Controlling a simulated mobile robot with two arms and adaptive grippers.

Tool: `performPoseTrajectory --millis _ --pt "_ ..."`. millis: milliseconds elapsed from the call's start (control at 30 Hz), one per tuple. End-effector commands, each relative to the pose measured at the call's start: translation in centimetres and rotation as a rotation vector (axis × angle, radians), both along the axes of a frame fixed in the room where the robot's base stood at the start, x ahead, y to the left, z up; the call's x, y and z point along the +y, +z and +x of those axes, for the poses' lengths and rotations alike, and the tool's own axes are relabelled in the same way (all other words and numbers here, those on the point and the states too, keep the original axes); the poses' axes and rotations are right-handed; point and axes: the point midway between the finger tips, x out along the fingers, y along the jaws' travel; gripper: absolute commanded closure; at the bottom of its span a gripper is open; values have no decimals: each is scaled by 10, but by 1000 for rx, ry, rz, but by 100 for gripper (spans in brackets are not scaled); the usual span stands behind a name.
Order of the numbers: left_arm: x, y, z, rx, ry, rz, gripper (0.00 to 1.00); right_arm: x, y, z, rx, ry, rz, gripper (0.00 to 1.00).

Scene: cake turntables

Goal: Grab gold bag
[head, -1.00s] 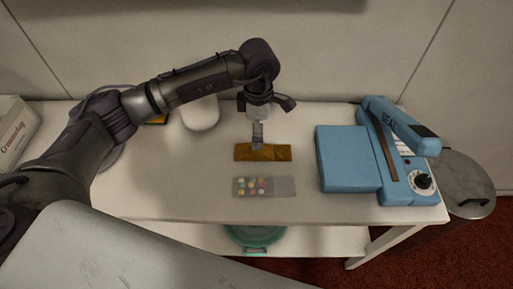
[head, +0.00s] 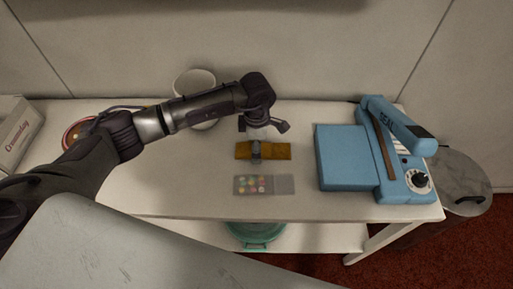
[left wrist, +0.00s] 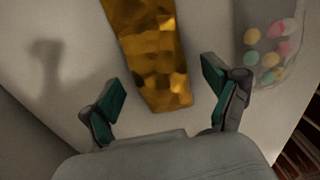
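The gold bag (head: 278,151) lies flat on the white table, left of the blue sealer. My left gripper (head: 256,158) is above it in the head view and hides part of its left half. In the left wrist view the gold bag (left wrist: 150,55) runs from the top edge down toward the space between the fingers. My left gripper (left wrist: 165,98) is open there, with green-padded fingers spread wide on either side of the bag's near end and nothing between them gripped. My right gripper is not in view.
A clear bag of coloured candies (head: 253,184) lies just in front of the gold bag. A blue sealer (head: 347,158) stands to the right. A white container (head: 194,82) is behind my arm, and a white box (head: 14,135) is at far left. The table's front right is bare.

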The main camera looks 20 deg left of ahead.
Motion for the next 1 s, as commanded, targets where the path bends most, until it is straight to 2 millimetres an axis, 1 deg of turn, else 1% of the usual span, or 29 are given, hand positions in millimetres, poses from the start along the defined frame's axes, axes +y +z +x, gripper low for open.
performPoseTrajectory --millis 33,333,567,733,867,967,1000 --pt "0 0 0 0 0 0 25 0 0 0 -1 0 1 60" --pt "0 0 0 0 1 0 75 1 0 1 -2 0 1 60" --pt "0 1 0 0 1 0 76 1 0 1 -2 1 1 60" --pt "0 8 1 -3 2 0 76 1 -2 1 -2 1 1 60" --pt "1 24 1 -5 0 0 76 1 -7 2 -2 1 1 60" --pt "0 43 2 -6 0 0 76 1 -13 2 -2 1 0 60" --pt "-9 46 11 -6 0 -1 76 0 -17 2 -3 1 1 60"
